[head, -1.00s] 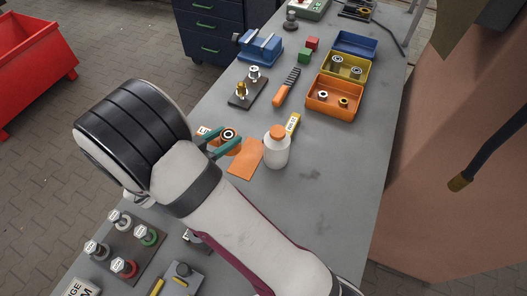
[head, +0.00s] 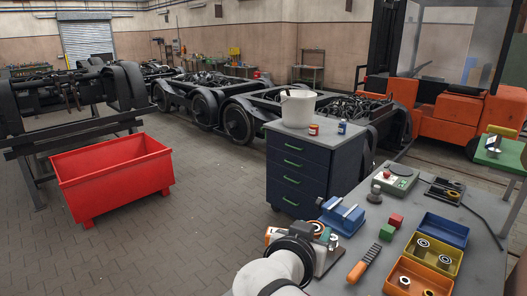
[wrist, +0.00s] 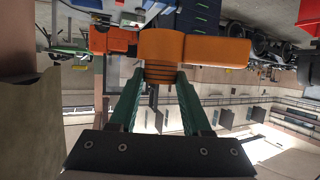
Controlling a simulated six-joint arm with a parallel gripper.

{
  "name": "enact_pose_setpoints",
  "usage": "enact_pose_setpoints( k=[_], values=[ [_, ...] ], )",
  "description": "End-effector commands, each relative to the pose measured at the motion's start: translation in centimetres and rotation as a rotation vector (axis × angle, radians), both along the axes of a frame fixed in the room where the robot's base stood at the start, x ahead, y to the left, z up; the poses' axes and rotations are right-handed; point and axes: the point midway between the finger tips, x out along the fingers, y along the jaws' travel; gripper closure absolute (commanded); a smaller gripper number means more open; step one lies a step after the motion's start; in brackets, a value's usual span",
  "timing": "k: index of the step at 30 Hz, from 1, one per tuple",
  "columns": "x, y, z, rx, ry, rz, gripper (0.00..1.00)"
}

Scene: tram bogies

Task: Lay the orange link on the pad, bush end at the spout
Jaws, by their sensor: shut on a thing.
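In the wrist view the orange link (wrist: 220,51) is held between the two green fingers of my gripper (wrist: 164,80). The fingers are shut on its round, thick end, and its flat bar reaches to the right. In the head view my wrist hides much of the link; its ringed bush end (head: 318,229) seems to show just beyond the wrist, in front of the blue vise. My fingers are not clear there. The orange pad and the white bottle with the orange cap do not show in either current view.
On the bench are a blue vise (head: 341,213), an orange-handled tool (head: 358,272), red and green blocks (head: 396,220), and blue, yellow and orange trays (head: 443,229). A drawer cabinet (head: 308,170) and a red bin (head: 110,178) stand beyond the bench.

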Motion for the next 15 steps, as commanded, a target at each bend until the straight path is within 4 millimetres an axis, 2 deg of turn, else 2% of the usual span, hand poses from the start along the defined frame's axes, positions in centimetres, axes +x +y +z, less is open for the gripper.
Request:
enact_pose_setpoints(
  k=[1, 3, 6, 8, 15],
  values=[
    [-0.5, -0.5, 2.1, 0.006, -0.014, 0.033, 1.00],
    [-1.1, -0.7, 4.2, 0.006, -0.012, 0.084, 1.00],
    [-1.6, -0.9, 5.4, 0.004, -0.005, 0.123, 1.00],
    [-1.6, -1.3, 5.6, 0.000, -0.002, 0.141, 1.00],
    [-2.2, -5.5, 4.1, -0.013, 0.004, 0.263, 1.00]
  ],
)
